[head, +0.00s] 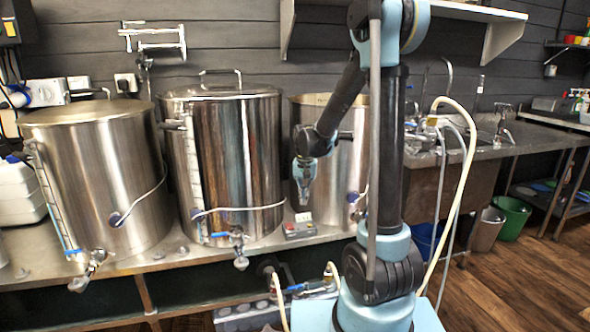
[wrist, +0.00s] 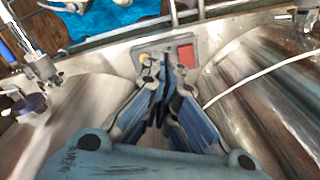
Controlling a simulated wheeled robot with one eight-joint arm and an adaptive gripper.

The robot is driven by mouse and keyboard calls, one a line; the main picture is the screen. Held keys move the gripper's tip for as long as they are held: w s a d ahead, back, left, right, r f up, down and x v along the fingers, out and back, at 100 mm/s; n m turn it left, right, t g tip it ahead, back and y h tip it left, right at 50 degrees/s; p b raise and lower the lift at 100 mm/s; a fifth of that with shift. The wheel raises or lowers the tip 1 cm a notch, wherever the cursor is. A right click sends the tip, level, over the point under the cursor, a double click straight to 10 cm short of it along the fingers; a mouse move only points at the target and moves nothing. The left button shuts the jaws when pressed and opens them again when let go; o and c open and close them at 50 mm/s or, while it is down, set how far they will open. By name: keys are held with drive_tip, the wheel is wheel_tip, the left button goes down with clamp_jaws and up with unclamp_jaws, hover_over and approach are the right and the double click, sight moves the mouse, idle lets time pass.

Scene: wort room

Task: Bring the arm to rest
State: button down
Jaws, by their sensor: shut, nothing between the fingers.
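My arm rises in the middle of the head view, then bends down and to the left. My gripper (head: 303,203) hangs fingers-down in front of the right steel vessel (head: 333,125), above the bench. In the wrist view my gripper (wrist: 164,68) has its blue-padded fingers together, with nothing between them. A small grey box (head: 300,230) lies below the fingertips on the bench. The box with its red switch (wrist: 186,54) shows just beyond the fingertips in the wrist view. I cannot tell the exact gap between fingertips and box.
Two more steel vessels, the middle one (head: 225,150) and the left one (head: 95,170), stand along the bench (head: 150,262) with taps at the front. A pale hose (head: 462,190) loops right of my arm. A wall shelf (head: 455,12) is above. Wooden floor (head: 510,285) is clear at right.

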drive_tip(key=s+d+r, duration=0.5)
drive_tip(key=s+d, duration=0.1)
drive_tip(key=s, duration=0.2)
drive_tip(key=s+d+f+n+t, duration=0.1)
drive_tip(key=s+d, duration=0.3)
drive_tip(key=s, duration=0.6)
drive_tip(key=s+d+f+n, duration=0.1)
drive_tip(key=s+d, duration=0.4)
drive_tip(key=s, duration=0.6)
drive_tip(key=shift+s+d+f+t, duration=0.2)
drive_tip(key=shift+f+t, duration=0.2)
drive_tip(key=shift+f, duration=0.35)
drive_tip(key=shift+w+f, duration=0.2)
drive_tip(key=shift+w, duration=0.3)
